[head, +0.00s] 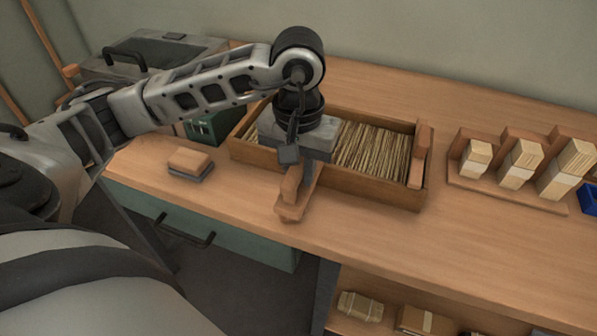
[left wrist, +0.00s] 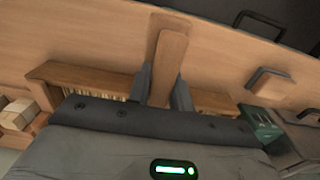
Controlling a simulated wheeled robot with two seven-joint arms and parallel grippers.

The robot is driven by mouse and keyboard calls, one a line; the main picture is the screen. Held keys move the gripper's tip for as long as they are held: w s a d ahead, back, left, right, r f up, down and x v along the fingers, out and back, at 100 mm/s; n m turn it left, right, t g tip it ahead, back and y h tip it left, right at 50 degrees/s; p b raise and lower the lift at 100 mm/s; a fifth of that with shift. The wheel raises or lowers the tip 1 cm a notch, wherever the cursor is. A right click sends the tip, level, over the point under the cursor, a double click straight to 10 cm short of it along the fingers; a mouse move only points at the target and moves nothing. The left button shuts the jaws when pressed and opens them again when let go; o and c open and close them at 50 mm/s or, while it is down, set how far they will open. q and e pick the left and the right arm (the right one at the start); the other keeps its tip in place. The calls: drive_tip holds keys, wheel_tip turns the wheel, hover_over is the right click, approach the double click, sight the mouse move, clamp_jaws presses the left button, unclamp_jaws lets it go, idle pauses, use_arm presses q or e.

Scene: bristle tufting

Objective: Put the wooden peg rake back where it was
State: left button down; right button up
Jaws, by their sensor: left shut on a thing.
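The wooden peg rake (head: 290,200) is held by my left gripper (head: 305,172), at the front left of the bristle tray and partly hidden by the gripper. In the left wrist view, the rake (left wrist: 165,55) stands out between the two grey fingers (left wrist: 164,92), which are shut on it. Its pegs cannot be made out. I cannot tell whether it touches the bench. The wooden tray (head: 375,190) holds many straw-coloured bristles (head: 370,148); my gripper covers its left part. My right gripper is not in view.
A wooden piece (head: 418,155) stands at the tray's right end. A wooden rack (head: 508,195) with several bristle blocks is further right. A small brown-topped block (head: 190,161) and a dark green box (head: 208,126) lie left. The bench front (head: 400,250) is clear.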

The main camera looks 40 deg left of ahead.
use_arm(q)
drive_tip(key=shift+s+f, duration=0.25)
drive_tip(key=shift+f, duration=0.65)
drive_tip(key=c, duration=1.3)
unclamp_jaws()
drive_tip(key=shift+w+f, duration=0.1)
drive_tip(key=shift+o, duration=0.2)
drive_tip(key=shift+w, duration=0.15)
drive_tip(key=shift+r, duration=0.2)
wheel_tip(320, 180, up, 11)
drive_tip(key=shift+r, duration=0.15)
drive_tip(key=shift+r+p, duration=0.25)
drive_tip(key=shift+p, duration=0.05)
drive_tip(key=shift+r, duration=0.1)
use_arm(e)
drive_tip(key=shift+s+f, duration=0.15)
